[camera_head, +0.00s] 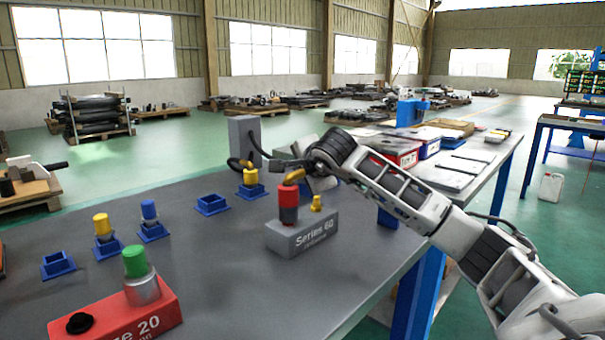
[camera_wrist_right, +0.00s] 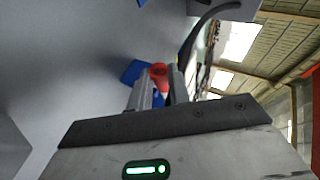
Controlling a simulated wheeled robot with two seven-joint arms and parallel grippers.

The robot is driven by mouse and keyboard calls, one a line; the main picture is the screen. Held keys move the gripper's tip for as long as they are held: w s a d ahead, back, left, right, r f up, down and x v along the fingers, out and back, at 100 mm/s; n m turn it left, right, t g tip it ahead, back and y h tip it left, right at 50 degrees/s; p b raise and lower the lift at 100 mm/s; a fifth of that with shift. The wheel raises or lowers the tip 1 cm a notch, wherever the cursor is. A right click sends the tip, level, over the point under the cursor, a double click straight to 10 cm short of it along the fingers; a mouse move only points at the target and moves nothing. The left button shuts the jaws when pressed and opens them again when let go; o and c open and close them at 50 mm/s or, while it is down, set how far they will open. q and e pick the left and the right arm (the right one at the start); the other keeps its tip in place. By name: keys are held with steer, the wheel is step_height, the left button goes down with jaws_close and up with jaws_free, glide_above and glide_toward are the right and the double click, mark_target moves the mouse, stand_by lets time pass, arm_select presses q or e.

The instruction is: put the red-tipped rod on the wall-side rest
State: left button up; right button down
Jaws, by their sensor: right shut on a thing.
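The red-tipped rod (camera_head: 288,195) stands upright at the left part of the grey "Series 60" block (camera_head: 302,236), with a dark band below its red top. My right gripper (camera_head: 296,176) reaches in from the right at the rod's top. In the right wrist view a red piece (camera_wrist_right: 160,74) shows between my right gripper's narrow fingers (camera_wrist_right: 160,88), which are shut on it. I cannot tell whether the rod's foot touches the block. Empty blue rests stand on the table, one in the middle (camera_head: 212,205) and one at left (camera_head: 57,264). Which is the wall-side rest is unclear. My left gripper is not in view.
Yellow-topped (camera_head: 102,226) and blue-topped (camera_head: 149,210) pieces stand in blue rests. Another yellow-topped piece (camera_head: 250,178) is near a grey box (camera_head: 244,138) with a black cable. A green-topped rod (camera_head: 136,262) stands on the red "20" block (camera_head: 118,316). The front middle table is clear.

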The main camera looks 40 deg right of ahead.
steer(key=shift+f, duration=0.65)
steer(key=c, duration=1.2)
jaws_free()
steer(key=shift+f, duration=0.1)
steer(key=shift+c, duration=0.2)
steer(key=shift+r, duration=0.2)
steer(key=shift+s+a+r, duration=0.1)
steer(key=shift+s+r, duration=0.2)
steer(key=shift+s, duration=0.05)
steer(key=shift+v, duration=1.75)
steer(key=shift+s+a+r, duration=0.1)
steer(key=shift+s+r, duration=0.15)
steer(key=shift+s, duration=0.05)
